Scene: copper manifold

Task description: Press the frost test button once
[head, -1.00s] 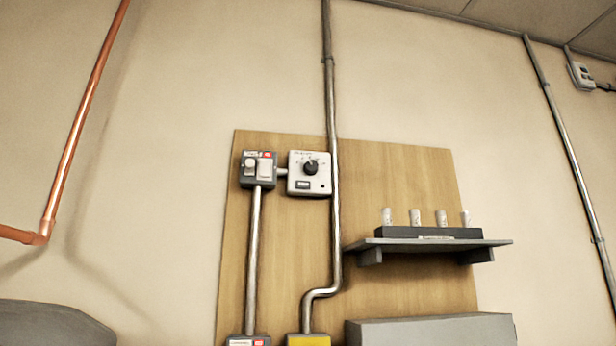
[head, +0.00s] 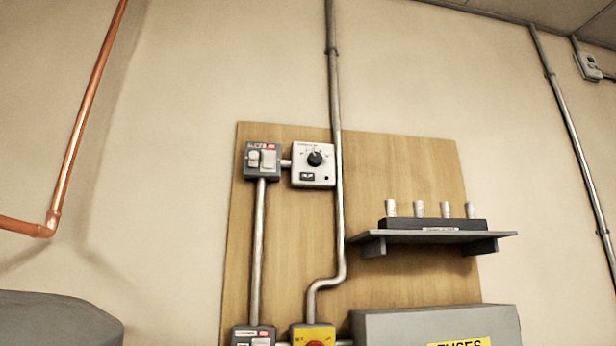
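A white control box (head: 313,164) with a black round knob (head: 314,158) is mounted on the wooden board. A small dark rectangle sits below its knob; its lettering is too small to read. To its left is a grey box (head: 262,161) with two pale rocker-like parts and a small red label. I cannot tell from the lettering which part is the frost test button. My gripper is not in view.
The wooden board (head: 400,165) also carries a shelf (head: 430,237) with several white cylinders, a yellow-fronted switch (head: 313,337) and a grey fuse box (head: 435,325). A metal conduit (head: 335,100) runs down beside the control box. A copper pipe (head: 83,110) is at left.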

